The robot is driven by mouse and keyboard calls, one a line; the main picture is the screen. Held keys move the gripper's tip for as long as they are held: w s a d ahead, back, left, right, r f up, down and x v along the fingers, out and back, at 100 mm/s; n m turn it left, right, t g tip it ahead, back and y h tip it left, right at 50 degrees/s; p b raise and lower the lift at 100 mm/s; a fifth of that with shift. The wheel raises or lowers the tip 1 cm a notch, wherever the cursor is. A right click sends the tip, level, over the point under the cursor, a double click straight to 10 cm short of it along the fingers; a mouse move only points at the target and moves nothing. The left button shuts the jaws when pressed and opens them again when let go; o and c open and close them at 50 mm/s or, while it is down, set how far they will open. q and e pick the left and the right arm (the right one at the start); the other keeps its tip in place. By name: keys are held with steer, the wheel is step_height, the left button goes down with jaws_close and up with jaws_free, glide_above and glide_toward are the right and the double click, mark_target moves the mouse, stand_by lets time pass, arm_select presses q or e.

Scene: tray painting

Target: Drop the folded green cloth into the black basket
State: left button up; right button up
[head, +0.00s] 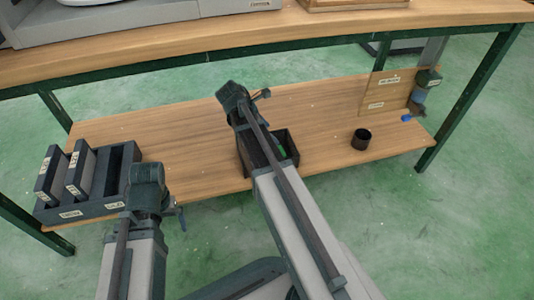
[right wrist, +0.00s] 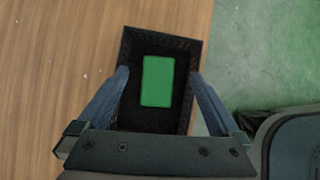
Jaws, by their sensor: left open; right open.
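The black basket (head: 290,143) stands on the wooden lower shelf, partly hidden by my right arm in the head view. The right wrist view shows the basket (right wrist: 188,44) from above. The folded green cloth (right wrist: 157,82) lies flat inside it on the dark floor. A sliver of the cloth (head: 281,150) shows in the head view. My right gripper (right wrist: 159,74) is open above the basket, one finger on each side of the cloth and apart from it. My left gripper (head: 181,217) is open and empty by the shelf's front edge, right of the dark rack.
A dark rack (head: 85,212) with labelled upright panels stands at the shelf's left end. A black cup (head: 361,139) stands right of the basket. A labelled wooden board (head: 380,95) is at the right end. The shelf between rack and basket is clear.

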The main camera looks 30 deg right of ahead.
steer(key=p+v, duration=1)
steer(key=v, duration=0.3)
steer(key=shift+r, duration=0.15)
steer(key=b+x, duration=1.1)
steer(key=x, duration=0.2)
steer(key=shift+d+f, duration=0.15)
steer(key=shift+f, duration=0.2)
steer(key=shift+r, duration=0.1)
